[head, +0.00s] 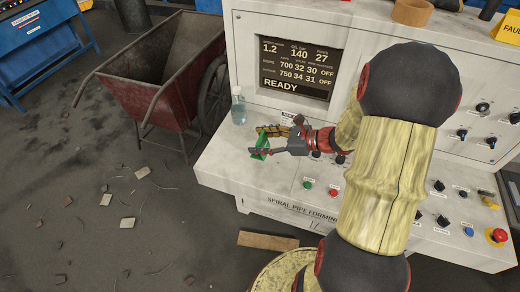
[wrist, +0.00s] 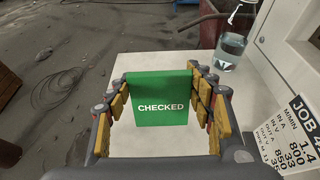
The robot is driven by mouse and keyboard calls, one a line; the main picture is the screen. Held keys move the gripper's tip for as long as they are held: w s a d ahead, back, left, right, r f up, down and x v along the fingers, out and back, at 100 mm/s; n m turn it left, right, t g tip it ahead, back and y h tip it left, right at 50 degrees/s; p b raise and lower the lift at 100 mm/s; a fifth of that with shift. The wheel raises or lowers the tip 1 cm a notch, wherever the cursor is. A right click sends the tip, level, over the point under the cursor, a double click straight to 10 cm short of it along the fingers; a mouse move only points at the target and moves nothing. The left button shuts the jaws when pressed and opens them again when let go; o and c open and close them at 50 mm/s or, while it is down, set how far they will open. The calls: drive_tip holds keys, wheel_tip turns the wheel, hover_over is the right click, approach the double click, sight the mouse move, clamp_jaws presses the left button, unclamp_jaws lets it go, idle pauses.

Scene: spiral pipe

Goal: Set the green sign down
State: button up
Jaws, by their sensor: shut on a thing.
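The green sign (wrist: 161,92), a folded card reading "CHECKED", sits between the two padded fingers of my gripper (wrist: 160,105) in the wrist view. The fingers are shut on its left and right sides. In the head view the green sign (head: 260,148) shows at the fingertips of my gripper (head: 264,141), over the left part of the light console top (head: 231,169). I cannot tell whether its lower edge touches the surface.
A clear bottle (head: 238,106) stands on the console behind the sign. A job card (wrist: 294,133) is at the right in the wrist view. Buttons and knobs cover the console's right side. A red wheelbarrow (head: 150,100) stands at left. Bare console top lies around the sign.

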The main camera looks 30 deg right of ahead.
drive_tip(key=shift+w+d+f+b, duration=0.1)
drive_tip(key=shift+w+f+b, duration=0.1)
drive_tip(key=shift+f+b, duration=0.6)
drive_tip(key=shift+w+f+b, duration=0.2)
drive_tip(key=shift+f+b, duration=0.05)
drive_tip(key=shift+f, duration=0.9)
drive_tip(key=shift+f, duration=0.2)
drive_tip(key=o, duration=1.1)
drive_tip(key=shift+o, duration=0.2)
drive_tip(key=shift+r, duration=0.1)
